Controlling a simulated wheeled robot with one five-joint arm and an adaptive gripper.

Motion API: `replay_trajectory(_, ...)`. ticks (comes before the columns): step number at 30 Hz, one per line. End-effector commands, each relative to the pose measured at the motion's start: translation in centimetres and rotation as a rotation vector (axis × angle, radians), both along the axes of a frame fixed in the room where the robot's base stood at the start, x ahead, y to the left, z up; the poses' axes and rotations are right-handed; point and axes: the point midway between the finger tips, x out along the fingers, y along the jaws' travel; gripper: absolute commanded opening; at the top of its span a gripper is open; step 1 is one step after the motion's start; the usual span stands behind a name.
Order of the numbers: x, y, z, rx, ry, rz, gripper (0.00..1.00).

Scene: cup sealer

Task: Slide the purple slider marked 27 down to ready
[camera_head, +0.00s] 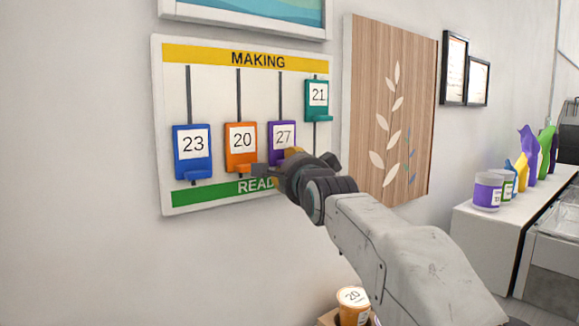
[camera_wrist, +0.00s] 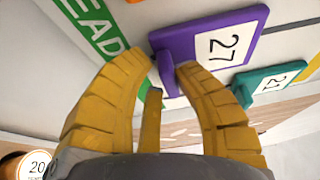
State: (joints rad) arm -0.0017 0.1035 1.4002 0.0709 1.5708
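The purple slider marked 27 (camera_head: 283,130) sits low on its vertical track on the wall board, just above the green READY band (camera_head: 200,194). It is about level with the 20 slider. In the wrist view the purple slider (camera_wrist: 185,42) lies straight ahead of my gripper (camera_wrist: 167,70). Its narrow tab sits between the two yellow fingertips, which appear closed around it. In the head view my gripper (camera_head: 277,166) covers the slider's lower edge and part of the word READY.
On the board, the blue 23 slider (camera_head: 193,152) and orange 20 slider (camera_head: 241,147) sit low to the left. The teal 21 slider (camera_head: 318,99) sits high to the right. A wood panel (camera_head: 370,110) hangs right of the board. An orange-labelled cup (camera_head: 353,304) stands below.

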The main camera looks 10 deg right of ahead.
Motion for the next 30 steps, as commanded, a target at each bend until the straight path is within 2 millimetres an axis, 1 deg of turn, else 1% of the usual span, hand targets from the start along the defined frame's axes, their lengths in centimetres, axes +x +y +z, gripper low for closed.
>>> replay_trajectory(1, 0.1, 0.0, -0.3, 0.0, 0.006, 0.0, 0.26)
replay_trajectory(7, 0.0, 0.0, -0.1, 0.0, 0.001, 0.0, 0.44)
replay_trajectory(17, -0.2, 0.0, 0.1, 0.0, -0.003, 0.0, 0.45)
replay_trajectory(20, -0.9, 0.0, 0.2, 0.0, -0.005, 0.0, 0.45)
replay_trajectory(23, -2.1, 0.0, 0.2, 0.0, -0.005, 0.0, 0.45)
replay_trajectory(30, -6.0, 0.0, 0.1, 0.0, -0.004, 0.0, 0.45)
